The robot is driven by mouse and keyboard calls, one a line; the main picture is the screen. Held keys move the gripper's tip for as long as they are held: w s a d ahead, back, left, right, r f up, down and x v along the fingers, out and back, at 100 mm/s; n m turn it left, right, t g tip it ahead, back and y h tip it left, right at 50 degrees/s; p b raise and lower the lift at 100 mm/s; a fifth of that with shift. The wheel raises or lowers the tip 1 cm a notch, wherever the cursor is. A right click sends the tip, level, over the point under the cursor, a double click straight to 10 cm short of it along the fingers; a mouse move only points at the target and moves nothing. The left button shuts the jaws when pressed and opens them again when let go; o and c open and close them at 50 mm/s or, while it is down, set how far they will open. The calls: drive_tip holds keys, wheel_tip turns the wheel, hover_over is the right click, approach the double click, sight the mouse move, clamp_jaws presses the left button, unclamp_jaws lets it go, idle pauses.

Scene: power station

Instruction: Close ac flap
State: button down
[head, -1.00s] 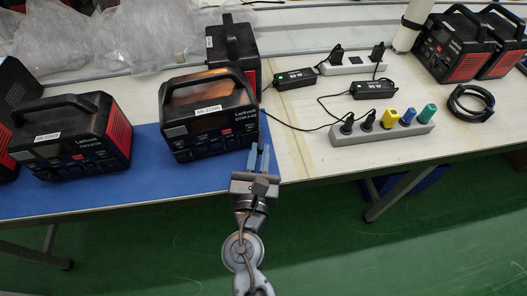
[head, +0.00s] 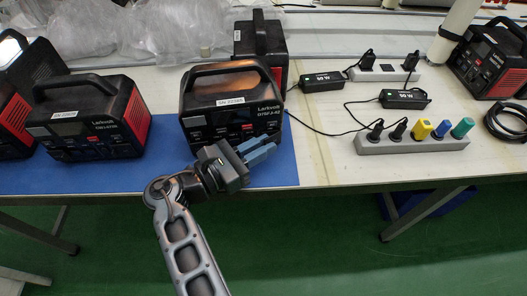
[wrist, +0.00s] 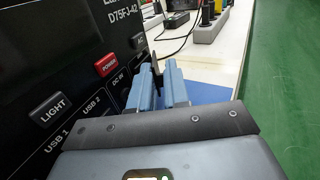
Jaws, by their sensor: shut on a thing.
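The power station marked D75FJ-42 (head: 236,108) stands upright on the blue mat (head: 285,172), its front panel facing me. My gripper (head: 258,152) is low at the right part of that front, its blue fingers pointing right. In the wrist view, my gripper (wrist: 158,80) has its fingers close together on a thin dark upright piece, the AC flap (wrist: 156,68), beside the AC label. The flap stands out from the panel. The POWER button (wrist: 107,64) and LIGHT button (wrist: 47,108) lie left of the fingers. The flap's lower part is hidden by the fingers.
Another power station (head: 90,118) stands to the left, and one (head: 262,45) stands behind. A grey power strip (head: 412,142) with several plugs and black adapters lies to the right. Cables run near the station's right side. The green floor (head: 340,240) in front is free.

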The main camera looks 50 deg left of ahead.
drive_tip(key=shift+m+h, duration=0.3)
drive_tip(key=shift+h, duration=0.2)
drive_tip(key=c, duration=1.2)
unclamp_jaws()
drive_tip(key=shift+o, duration=0.2)
drive_tip(key=shift+a, duration=0.15)
drive_tip(key=shift+y, duration=0.3)
